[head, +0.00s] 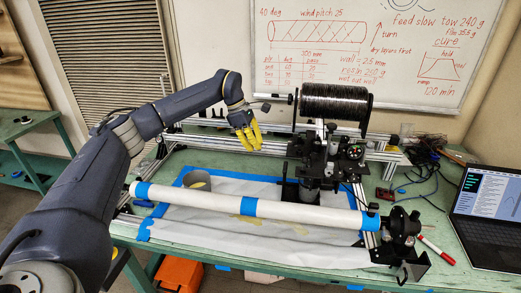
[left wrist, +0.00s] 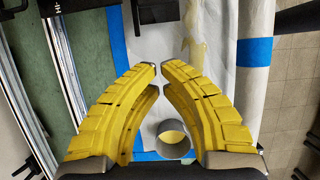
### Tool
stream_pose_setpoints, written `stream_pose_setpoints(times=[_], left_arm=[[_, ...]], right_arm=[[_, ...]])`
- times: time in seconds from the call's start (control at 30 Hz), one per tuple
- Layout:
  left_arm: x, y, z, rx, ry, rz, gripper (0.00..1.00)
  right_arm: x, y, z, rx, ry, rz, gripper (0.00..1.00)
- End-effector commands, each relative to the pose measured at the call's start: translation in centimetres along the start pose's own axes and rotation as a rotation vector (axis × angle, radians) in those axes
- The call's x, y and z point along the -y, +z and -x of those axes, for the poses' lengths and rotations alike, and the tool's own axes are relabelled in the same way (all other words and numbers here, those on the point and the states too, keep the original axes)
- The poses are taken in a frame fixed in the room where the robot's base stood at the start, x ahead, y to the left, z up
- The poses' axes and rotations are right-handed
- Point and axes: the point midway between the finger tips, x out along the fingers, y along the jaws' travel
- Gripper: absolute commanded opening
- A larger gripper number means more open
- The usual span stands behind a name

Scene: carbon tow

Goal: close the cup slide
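My left gripper (head: 247,147) has yellow fingers and hangs above the bench, to the left of the black winding carriage (head: 318,165). In the left wrist view its fingertips (left wrist: 159,65) nearly meet, with a thin gap and nothing between them. A cup (head: 197,180) with pale yellow liquid stands on the white sheet, below and left of the gripper; it also shows in the left wrist view (left wrist: 173,137). I cannot tell which part is the cup slide, or whether it is open. My right gripper is not in view.
A white tube (head: 215,204) with blue tape bands crosses the front of the bench. A black tow spool (head: 335,104) stands above the carriage. Aluminium rails (head: 215,141) run behind. A laptop (head: 491,217), loose cables and a red marker (head: 436,250) lie at the right.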

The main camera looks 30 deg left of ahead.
Motion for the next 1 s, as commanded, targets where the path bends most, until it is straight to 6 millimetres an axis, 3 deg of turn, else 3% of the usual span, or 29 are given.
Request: stream_pose_setpoints(times=[0.5, 0.7, 1.0], left_arm=[[0.1, 0.2, -8.7, 0.001, -0.003, 0.001, 0.00], [0.0, 2.5, -9.4, 0.001, -0.001, 0.002, 0.00], [0.0, 3.6, -9.8, 0.000, -0.001, 0.004, 0.00]], right_arm=[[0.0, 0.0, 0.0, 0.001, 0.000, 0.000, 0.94], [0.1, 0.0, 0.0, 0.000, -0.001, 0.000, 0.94], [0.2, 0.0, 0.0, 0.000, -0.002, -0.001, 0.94]])
